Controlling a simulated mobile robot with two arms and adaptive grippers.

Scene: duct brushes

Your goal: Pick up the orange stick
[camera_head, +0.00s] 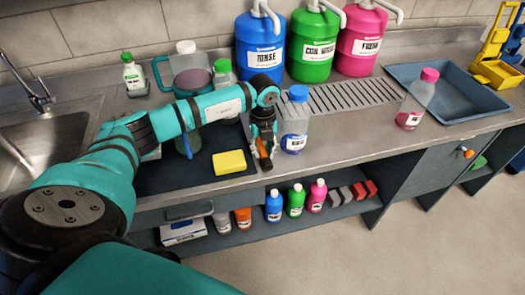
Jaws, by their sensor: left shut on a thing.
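My left arm reaches in from the left, over the dark mat on the counter. My left gripper (264,150) points down just left of the clear bottle with a blue cap (294,125). It is shut on a short orange stick (263,149), of which only a small part shows between the fingers. The fingers hide the rest of the stick, and I cannot tell whether it touches the mat. My right gripper is out of view.
A yellow sponge (229,162) lies on the mat (190,178), left of the gripper. Blue, green and pink jugs (313,50) stand behind, by a drain grate (350,95). A pink-capped bottle (415,105) stands right, beside a blue tray (455,105). A sink (45,150) is left.

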